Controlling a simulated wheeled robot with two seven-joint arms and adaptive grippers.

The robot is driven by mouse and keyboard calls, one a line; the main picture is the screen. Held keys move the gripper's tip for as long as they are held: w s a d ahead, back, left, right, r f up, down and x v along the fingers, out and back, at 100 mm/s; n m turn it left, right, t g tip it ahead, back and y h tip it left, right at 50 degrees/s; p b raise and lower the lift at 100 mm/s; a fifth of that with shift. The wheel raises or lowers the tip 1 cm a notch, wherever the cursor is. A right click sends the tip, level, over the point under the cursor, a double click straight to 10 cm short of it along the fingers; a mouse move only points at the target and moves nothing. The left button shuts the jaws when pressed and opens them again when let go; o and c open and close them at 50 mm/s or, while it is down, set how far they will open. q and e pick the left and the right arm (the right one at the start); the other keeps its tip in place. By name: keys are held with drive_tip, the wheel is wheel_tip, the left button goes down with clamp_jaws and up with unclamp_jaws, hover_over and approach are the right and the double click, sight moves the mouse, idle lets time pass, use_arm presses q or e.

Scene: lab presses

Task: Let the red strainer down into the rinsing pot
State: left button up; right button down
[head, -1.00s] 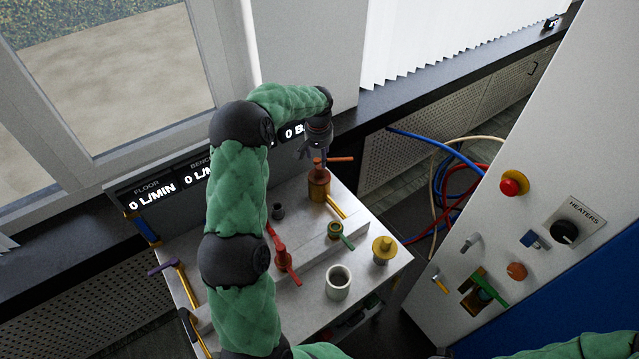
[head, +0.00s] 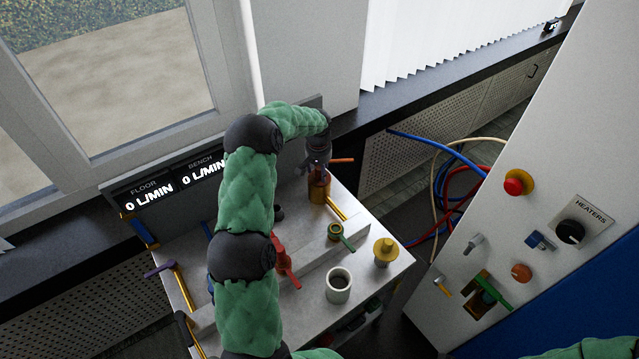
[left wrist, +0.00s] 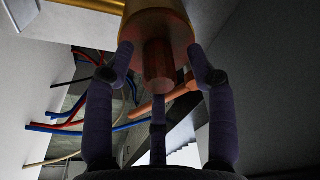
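No red strainer can be made out in either view. A white, open-topped pot (head: 338,287) with a dark inside stands on the front of the bench; I cannot tell if it is the rinsing pot. My left gripper (head: 317,166) points down over a brass fitting (head: 319,187) with an orange lever (head: 342,160) at the bench's back right. In the left wrist view, its fingers (left wrist: 160,62) stand apart around a copper-coloured stem (left wrist: 158,72) below the brass body (left wrist: 157,25). Gaps show beside the stem; contact with the brass body is unclear. My right gripper is out of view.
On the bench (head: 312,285) are a red-handled valve (head: 283,258), a green-handled valve (head: 336,232) and a yellow knob (head: 385,251). A purple-handled pipe (head: 175,268) is at left. A cabinet (head: 560,200) with controls stands right. Hoses (head: 450,190) hang between.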

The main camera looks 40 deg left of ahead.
use_arm(q)
clamp_jaws()
